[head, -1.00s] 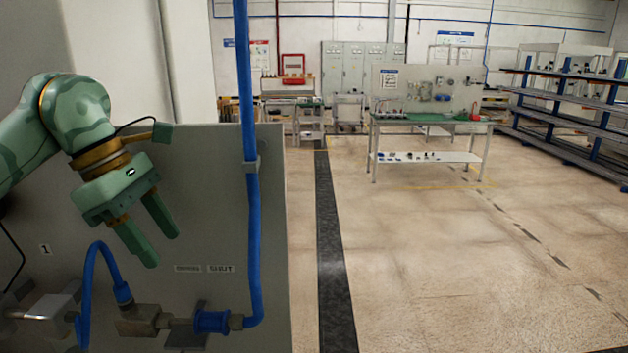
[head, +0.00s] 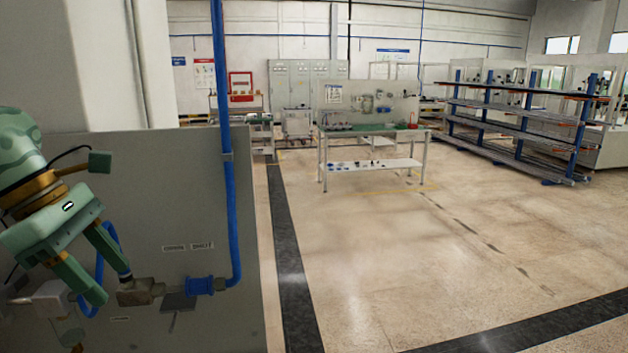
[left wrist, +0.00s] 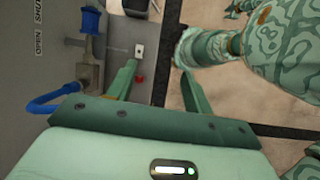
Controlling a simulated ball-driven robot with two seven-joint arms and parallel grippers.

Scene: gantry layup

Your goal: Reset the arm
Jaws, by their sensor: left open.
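My left gripper (head: 112,286) hangs at the lower left of the head view, its two green fingers apart with nothing between them. In that view the fingers cover part of a curved blue hose (head: 110,240) and end near a metal fitting (head: 140,291) on the grey panel (head: 190,170). In the left wrist view the open fingers (left wrist: 156,80) point away, and the blue hose (left wrist: 52,103) is off to their left, apart from them. My right gripper cannot be made out in either view.
A blue vertical pipe (head: 222,120) runs down the panel to a blue valve piece (head: 204,286). The floor (head: 360,250) to the right is open. A workbench (head: 370,130) and a storage rack (head: 520,120) stand farther back. Green patterned parts of my body show right in the wrist view.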

